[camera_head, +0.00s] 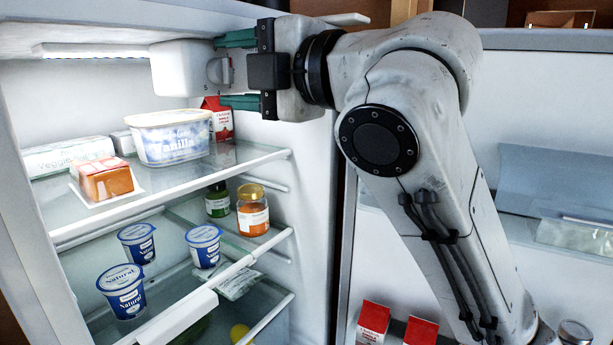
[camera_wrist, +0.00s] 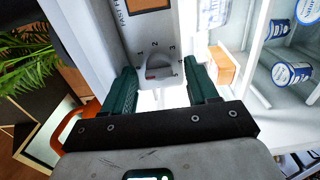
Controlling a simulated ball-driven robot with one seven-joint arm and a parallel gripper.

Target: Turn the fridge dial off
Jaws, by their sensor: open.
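The fridge dial (camera_head: 219,71) is a grey knob on the white control box (camera_head: 180,72) at the top of the open fridge.
A Vanilla tub (camera_head: 171,137), an orange block (camera_head: 106,178) and a red carton (camera_head: 218,119) stand on the upper shelf (camera_head: 250,156), below my gripper. Blue yogurt cups (camera_head: 122,290) and jars (camera_head: 252,212) stand lower. The open fridge door (camera_head: 545,110) is at the right.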

